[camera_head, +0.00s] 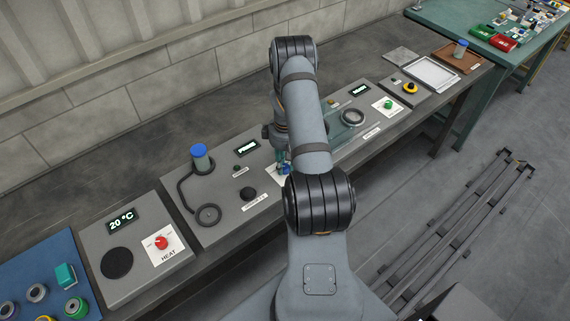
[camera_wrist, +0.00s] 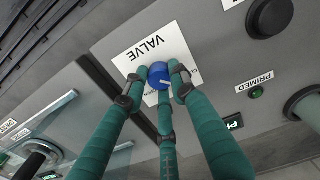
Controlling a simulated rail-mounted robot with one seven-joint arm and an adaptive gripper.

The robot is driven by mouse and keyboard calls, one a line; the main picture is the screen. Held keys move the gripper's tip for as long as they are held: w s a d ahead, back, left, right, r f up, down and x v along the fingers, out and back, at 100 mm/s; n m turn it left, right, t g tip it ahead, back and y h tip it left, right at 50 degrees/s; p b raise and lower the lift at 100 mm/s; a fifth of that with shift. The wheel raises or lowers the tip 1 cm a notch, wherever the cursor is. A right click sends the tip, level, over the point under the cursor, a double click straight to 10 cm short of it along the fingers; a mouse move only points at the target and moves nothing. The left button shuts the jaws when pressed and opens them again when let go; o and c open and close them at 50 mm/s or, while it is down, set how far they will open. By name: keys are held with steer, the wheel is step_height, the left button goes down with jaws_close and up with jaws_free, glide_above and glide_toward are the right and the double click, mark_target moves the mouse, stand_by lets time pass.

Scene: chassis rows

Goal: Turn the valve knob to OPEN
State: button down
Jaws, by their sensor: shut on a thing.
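The blue valve knob (camera_wrist: 172,66) sits on a white plate (camera_wrist: 128,58) printed VALVE. A white pointer line shows on the knob's face, slanting in the wrist view. My gripper (camera_wrist: 161,85) has three teal fingers closed around the knob, their dark-banded tips against its sides.
A blue-capped cylinder (camera_head: 200,158) with a hose stands left of the valve. A PRIMED lamp (camera_wrist: 256,92) and a black knob (camera_head: 248,193) are nearby. A red HEAT knob (camera_head: 161,243) is on the left panel. A green knob (camera_head: 388,104) is on the right.

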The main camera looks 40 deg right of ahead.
steer(key=m+b, duration=0.3)
steer(key=b, duration=0.1)
steer(key=shift+w+f, duration=0.1)
steer(key=shift+f, duration=0.1)
steer(key=m+b, duration=0.5)
steer(key=m, duration=0.1)
steer(key=m+b, duration=0.5)
steer(key=shift+r+m+b, duration=0.15)
steer(key=shift+m+b, duration=0.5)
steer(key=shift+m, duration=0.35)
steer(key=shift+r+m+b, duration=0.1)
steer(key=shift+m+b, duration=0.5)
steer(key=shift+m, duration=0.4)
steer(key=c, duration=1.4)
jaws_free()
